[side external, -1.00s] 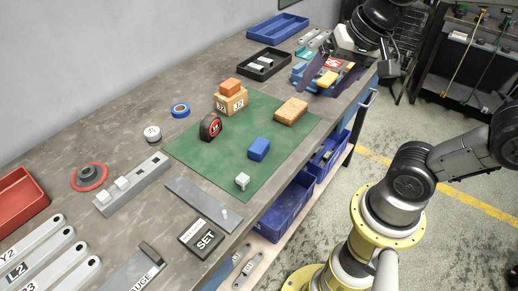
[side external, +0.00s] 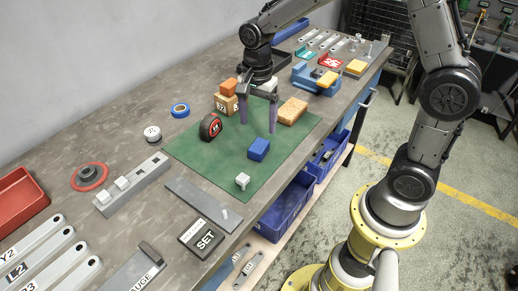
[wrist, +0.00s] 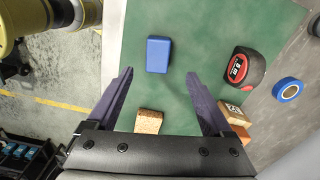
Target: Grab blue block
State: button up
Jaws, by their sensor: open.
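The blue block (side external: 258,149) lies on the green mat (side external: 205,158), toward its right edge. In the wrist view the blue block (wrist: 158,54) lies beyond the fingertips, between their lines and a little left of centre. My gripper (side external: 258,126) is open and empty, with its fingers pointing down above the mat, behind the block in the side view. In the wrist view both fingers of my gripper (wrist: 160,75) are spread wide, and neither touches the block.
A tape measure (side external: 210,127) stands left of my gripper. A wooden block (side external: 292,111) lies to its right. A small white-grey part (side external: 242,181) lies on the mat's front area. Bare mat surrounds the blue block.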

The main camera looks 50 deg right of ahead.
aim_at(259, 145)
jog(key=shift+s+f, duration=0.15)
jog(key=shift+f, duration=2.05)
jog(key=shift+s+f, duration=0.1)
jog(key=shift+f, duration=2.05)
grip_shut()
